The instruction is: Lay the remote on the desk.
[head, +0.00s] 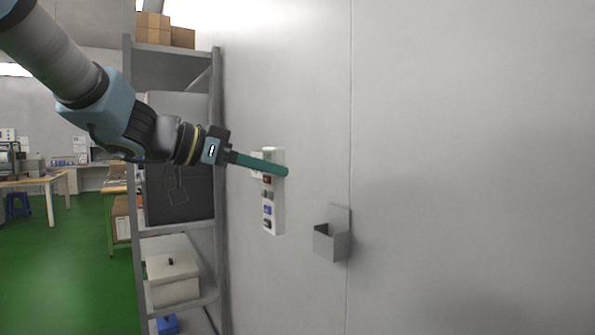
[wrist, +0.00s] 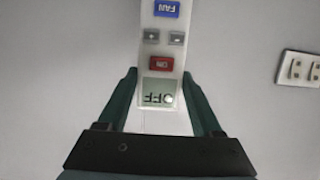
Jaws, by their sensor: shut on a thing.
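The remote (head: 267,215) is white with red, grey and blue buttons. It hangs upright in front of the pale wall, and I cannot tell whether it touches the wall. My gripper (head: 284,171) has long green fingers and is shut on the remote's upper end. In the wrist view the fingers (wrist: 160,76) lie on both sides of the remote (wrist: 161,52), near its small screen that reads OFF. A wooden-topped desk (head: 40,180) stands far off at the left; a second bench (head: 115,189) shows partly behind the shelf rack.
A small open grey holder (head: 331,243) is fixed to the wall, below and right of the remote. A grey shelf rack (head: 216,190) with boxes stands close at the left. Green floor (head: 60,270) is clear at the left.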

